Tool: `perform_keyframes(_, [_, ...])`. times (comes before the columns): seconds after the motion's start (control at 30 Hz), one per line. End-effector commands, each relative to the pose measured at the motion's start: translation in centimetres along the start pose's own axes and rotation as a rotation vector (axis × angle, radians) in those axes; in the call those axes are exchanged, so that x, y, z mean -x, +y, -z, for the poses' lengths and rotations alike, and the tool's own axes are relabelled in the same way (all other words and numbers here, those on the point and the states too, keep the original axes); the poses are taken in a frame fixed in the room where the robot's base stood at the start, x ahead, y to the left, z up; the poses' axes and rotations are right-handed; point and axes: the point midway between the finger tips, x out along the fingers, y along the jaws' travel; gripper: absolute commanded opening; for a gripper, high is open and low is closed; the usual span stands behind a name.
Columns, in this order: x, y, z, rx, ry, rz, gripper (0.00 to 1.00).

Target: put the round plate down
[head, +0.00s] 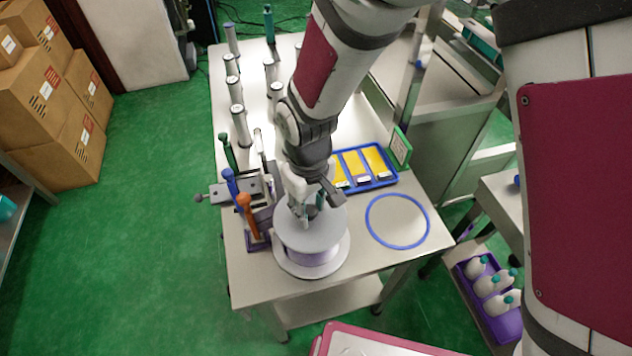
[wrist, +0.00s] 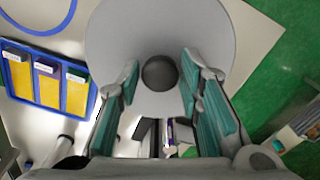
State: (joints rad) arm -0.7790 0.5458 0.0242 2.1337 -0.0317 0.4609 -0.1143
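The round plate (head: 325,236) is a light grey disc with a dark round knob in the middle. In the head view it sits at the top of a spool-like stack with a lilac middle (head: 312,258) and a wider pale disc (head: 340,260) below. In the wrist view the plate (wrist: 115,35) fills the upper centre, its knob (wrist: 160,73) between my fingers. My gripper (head: 312,205) is over the plate's centre. Its teal-padded fingers (wrist: 160,80) stand apart on either side of the knob, with small gaps showing. The contact under the plate is partly hidden.
A blue ring outline (head: 427,221) marks clear tabletop to the right. A blue tray (head: 372,186) with yellow compartments lies behind it. A holder with blue and orange-handled tools (head: 245,207) stands close on the left. Several upright cylinders (head: 236,92) stand at the back left.

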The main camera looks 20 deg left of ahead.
Motion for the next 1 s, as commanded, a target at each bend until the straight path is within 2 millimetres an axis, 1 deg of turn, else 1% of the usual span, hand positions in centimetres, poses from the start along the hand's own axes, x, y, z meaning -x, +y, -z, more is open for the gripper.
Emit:
perform_keyframes(0.33, [0.1,0.0,0.0,0.0,0.0,0.0,0.46])
perform_keyframes(0.47, [1.1,0.0,0.0,-0.001,0.001,0.0,0.46])
perform_keyframes(0.57, [2.5,0.0,0.1,0.0,0.004,0.0,0.46])
perform_keyframes(0.8, [7.6,0.1,0.2,0.0,0.007,-0.001,0.46])
perform_keyframes(1.0, [11.2,0.1,0.1,-0.001,0.004,-0.001,0.46])
